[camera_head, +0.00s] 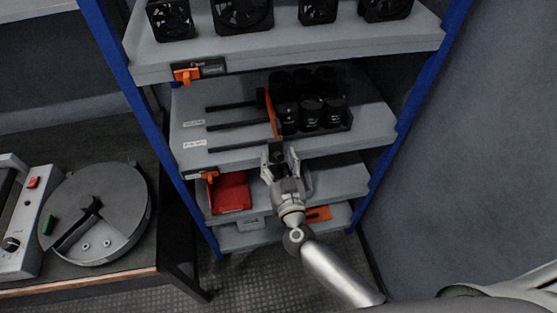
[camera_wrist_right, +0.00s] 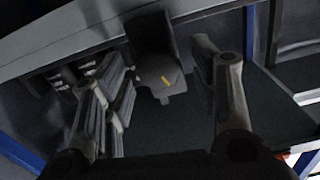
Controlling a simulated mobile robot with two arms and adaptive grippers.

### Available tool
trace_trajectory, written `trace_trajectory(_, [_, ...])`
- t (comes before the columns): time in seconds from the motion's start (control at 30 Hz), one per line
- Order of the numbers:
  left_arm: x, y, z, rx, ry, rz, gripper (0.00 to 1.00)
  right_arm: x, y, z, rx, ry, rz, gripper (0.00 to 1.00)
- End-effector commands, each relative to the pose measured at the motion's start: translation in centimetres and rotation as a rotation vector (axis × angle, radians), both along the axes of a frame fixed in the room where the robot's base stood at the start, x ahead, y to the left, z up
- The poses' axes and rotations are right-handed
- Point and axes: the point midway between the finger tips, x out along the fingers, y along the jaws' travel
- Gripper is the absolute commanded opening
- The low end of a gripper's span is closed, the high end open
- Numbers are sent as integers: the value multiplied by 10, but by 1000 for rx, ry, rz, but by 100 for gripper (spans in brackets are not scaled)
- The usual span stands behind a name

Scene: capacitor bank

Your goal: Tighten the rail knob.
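A dark knob with a yellow mark (camera_wrist_right: 162,78), which I take to be the rail knob, hangs at the shelf's front edge in the right wrist view. In the head view its dark shape (camera_head: 278,157) shows small at the front of the middle shelf, below the orange bar (camera_head: 271,113). My right gripper (camera_head: 280,163) is open, its fingers on either side of the knob. In the right wrist view, gaps show between the knob and both fingers of the gripper (camera_wrist_right: 160,92). My left gripper is not in view.
Black cylinders (camera_head: 310,114) stand in a tray on the middle shelf (camera_head: 230,159), beside black rails (camera_head: 236,124). Fans (camera_head: 243,12) stand on the upper shelf (camera_head: 290,52). A red bin (camera_head: 230,192) sits below. A bench with a round device (camera_head: 98,213) is at left.

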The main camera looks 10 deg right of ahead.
Motion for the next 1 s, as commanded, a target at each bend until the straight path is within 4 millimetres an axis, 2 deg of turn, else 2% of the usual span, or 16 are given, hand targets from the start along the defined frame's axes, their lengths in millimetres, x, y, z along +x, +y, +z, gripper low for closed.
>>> trace_trajectory(0.03, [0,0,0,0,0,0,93,0,0,0,0,0,0,46])
trace_trajectory(0.3, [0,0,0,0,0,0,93,0,0,0,0,0,0,12])
trace_trajectory(0.33, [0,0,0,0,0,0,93,0,0,0,0,0,0,10])
trace_trajectory(0.67, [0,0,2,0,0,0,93,0,0,0,54,1,0,10])
trace_trajectory(1.0, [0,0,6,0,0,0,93,-1,-1,0,300,2,-1,10])
